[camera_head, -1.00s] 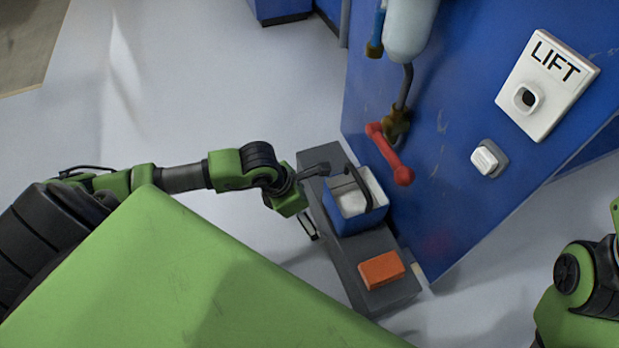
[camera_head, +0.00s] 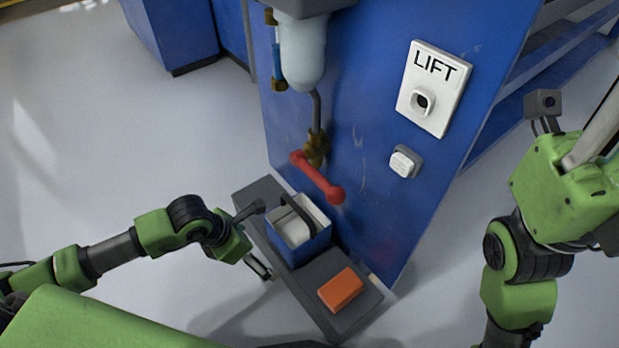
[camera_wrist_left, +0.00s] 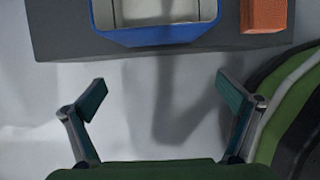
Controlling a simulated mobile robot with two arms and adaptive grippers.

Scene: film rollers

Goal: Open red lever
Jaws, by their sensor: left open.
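The red lever (camera_head: 318,178) is on a brass valve (camera_head: 316,148) on the face of the blue cabinet. It slants down to the right and ends in a round knob. My left gripper (camera_head: 257,238) is left of and below the lever, beside the grey step, apart from the lever. In the left wrist view the left gripper (camera_wrist_left: 160,92) is open, with nothing between its fingers. My right arm stands at the right edge of the head view; its fingers do not show.
A blue bucket (camera_head: 291,258) with a dark handle and an orange block (camera_head: 341,290) sit on the grey step (camera_head: 262,192) below the lever. A LIFT panel (camera_head: 433,88) and a white switch (camera_head: 404,162) are right of the lever. Floor at the left is clear.

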